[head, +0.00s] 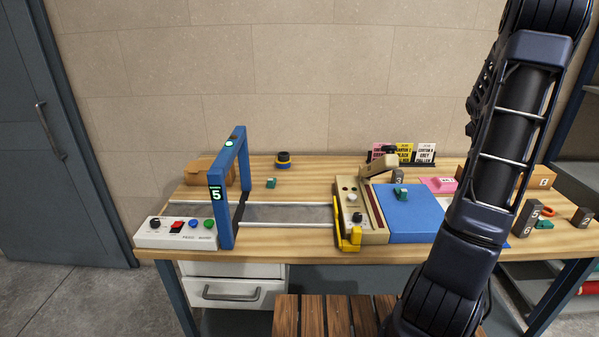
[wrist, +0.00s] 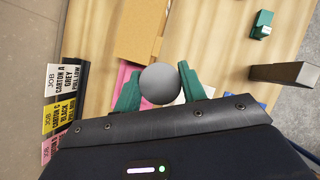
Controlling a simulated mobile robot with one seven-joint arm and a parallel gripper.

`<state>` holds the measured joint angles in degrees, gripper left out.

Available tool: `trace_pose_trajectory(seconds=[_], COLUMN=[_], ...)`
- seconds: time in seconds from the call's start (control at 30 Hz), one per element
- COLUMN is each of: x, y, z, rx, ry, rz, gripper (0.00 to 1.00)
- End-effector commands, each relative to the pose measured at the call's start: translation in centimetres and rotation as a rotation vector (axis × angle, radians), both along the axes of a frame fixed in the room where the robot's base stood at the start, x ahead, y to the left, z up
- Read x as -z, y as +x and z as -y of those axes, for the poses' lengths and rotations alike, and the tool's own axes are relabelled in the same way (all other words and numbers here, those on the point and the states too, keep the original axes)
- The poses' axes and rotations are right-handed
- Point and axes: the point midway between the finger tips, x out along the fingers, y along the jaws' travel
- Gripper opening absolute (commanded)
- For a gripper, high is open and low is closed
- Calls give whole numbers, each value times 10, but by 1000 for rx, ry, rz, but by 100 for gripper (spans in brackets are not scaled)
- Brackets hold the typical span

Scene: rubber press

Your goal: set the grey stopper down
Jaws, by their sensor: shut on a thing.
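The grey stopper (wrist: 160,84) shows as a round grey shape in the wrist view. My gripper (wrist: 159,80) is shut on it, with one green finger at its left and one at its right. Below the stopper in that view lie a pink surface and a brown cardboard carton, seen from above. I cannot tell how high the stopper is above them. In the head view my dark arm crosses the right side of the bench, and neither the fingers nor the stopper can be made out there.
Job cards (wrist: 62,100) stand at the left of the wrist view. A green piece (wrist: 262,25) and a dark post (wrist: 285,73) are at the right. On the bench stand a blue frame (head: 221,205), a control box (head: 176,234), a beige press (head: 360,210) and a blue plate (head: 415,222).

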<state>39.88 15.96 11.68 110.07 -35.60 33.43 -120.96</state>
Motion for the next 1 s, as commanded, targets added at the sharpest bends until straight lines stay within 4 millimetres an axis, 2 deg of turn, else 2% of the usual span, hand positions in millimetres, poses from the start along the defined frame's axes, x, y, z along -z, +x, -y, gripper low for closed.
trace_pose_trajectory(seconds=[0.03, 0.2, 0.37, 0.5, 0.8, 1.0], x=[2, 7, 11, 14, 19, 21], y=[18, 70, 114, 147, 204, 230], z=[-17, -70, -126, -178, -297, -380], rx=[-48, -199, -338, -459, -711, -876], ry=[1, 2, 2, 3, 2, 2], rz=[-1, 0, 0, 1, 0, 0], gripper=[19, 19, 19, 19, 19, 19])
